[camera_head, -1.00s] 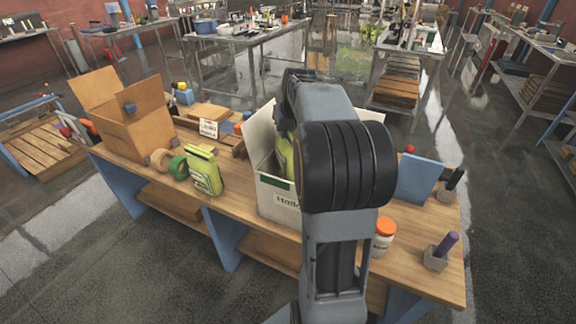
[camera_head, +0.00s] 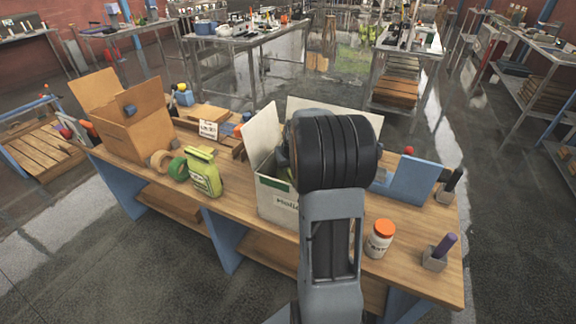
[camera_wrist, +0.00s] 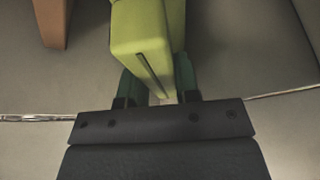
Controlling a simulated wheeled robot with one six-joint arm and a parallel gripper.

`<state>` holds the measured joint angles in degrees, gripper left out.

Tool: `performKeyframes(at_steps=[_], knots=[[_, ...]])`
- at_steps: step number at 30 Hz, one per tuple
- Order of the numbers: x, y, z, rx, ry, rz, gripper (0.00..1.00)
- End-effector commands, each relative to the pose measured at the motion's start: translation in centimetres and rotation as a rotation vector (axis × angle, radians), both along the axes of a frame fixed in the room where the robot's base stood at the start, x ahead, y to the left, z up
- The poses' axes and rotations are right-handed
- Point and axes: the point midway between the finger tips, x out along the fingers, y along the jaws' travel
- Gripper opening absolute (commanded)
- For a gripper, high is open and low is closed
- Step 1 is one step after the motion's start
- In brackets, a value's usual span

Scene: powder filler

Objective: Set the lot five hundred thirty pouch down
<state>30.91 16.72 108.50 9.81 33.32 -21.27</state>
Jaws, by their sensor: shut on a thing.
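In the wrist view my gripper (camera_wrist: 160,92) is shut on a yellow-green pouch (camera_wrist: 147,40), with one green finger on each side of it. Plain grey surfaces lie behind it. In the head view my arm hides the gripper and the held pouch. My arm's end is over the open white box (camera_head: 272,200), whose flaps are up. I cannot read a lot number on either pouch.
An open cardboard box (camera_head: 135,130) and tape rolls (camera_head: 177,168) stand on the left of the bench (camera_head: 235,218). A white jar with an orange lid (camera_head: 380,238), a blue panel (camera_head: 413,180) and a purple-handled tool in a holder (camera_head: 440,250) are on the right.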

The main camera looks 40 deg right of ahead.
Motion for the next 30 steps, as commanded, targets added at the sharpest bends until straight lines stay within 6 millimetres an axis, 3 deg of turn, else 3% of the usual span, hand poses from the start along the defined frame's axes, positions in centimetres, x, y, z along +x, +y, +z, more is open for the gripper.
performKeyframes(at_steps=[11, 12, 18, 30], knots=[[0.01, -0.05, -0.35, -0.001, -0.002, 0.0, 0.0], [-0.01, -0.03, -0.24, 0.0, 0.0, 0.0, 0.33], [-0.01, -0.02, -0.22, 0.0, 0.0, 0.0, 0.52], [-0.2, 0.03, 0.65, -0.002, -0.002, 0.001, 0.55]])
